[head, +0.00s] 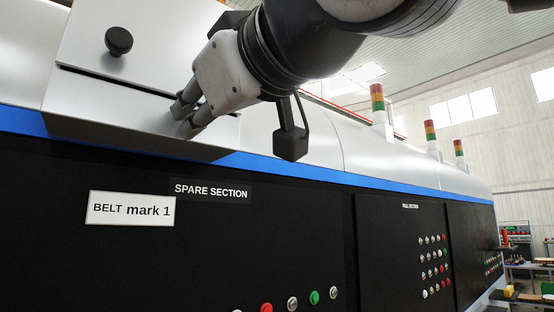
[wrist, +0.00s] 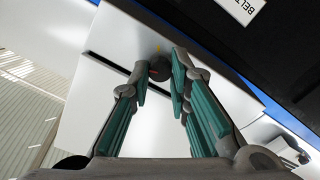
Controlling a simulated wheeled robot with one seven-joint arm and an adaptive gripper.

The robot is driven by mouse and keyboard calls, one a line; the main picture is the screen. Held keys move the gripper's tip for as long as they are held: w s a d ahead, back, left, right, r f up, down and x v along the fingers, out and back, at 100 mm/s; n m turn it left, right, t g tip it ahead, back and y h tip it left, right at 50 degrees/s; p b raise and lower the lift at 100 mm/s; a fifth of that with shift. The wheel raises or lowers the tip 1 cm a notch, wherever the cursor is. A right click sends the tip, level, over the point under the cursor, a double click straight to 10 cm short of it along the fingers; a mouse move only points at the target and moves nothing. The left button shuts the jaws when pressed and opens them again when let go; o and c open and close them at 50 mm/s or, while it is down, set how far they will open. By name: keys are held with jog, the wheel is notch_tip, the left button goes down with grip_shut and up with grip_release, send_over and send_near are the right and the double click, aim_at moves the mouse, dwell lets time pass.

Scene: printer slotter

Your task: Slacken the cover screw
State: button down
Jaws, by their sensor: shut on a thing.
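A black round knob, the cover screw (wrist: 158,68), sits on the pale machine cover (wrist: 92,105) between my fingertips in the wrist view. My gripper (wrist: 160,73) is shut on it, one finger on each side. In the head view my gripper (head: 183,116) reaches the lower part of the cover from the upper right, and its fingers hide the gripped knob. A second black knob (head: 118,40) stands free on the upper panel, left of my gripper. A dark slot runs between the upper and lower panels.
Below the cover lie a blue stripe and a black front with a "BELT mark 1" label (head: 130,209), a "SPARE SECTION" label (head: 211,190) and several buttons. Signal lamps (head: 377,104) stand farther right on the machine. A workbench is at the far right.

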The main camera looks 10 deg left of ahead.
jog(key=n+b, duration=0.1)
jog(key=n, duration=1.2)
jog(key=shift+f, duration=0.2)
jog(key=shift+n, duration=0.3)
jog(key=shift+a, duration=0.1)
jog(key=c, duration=1.5)
grip_release()
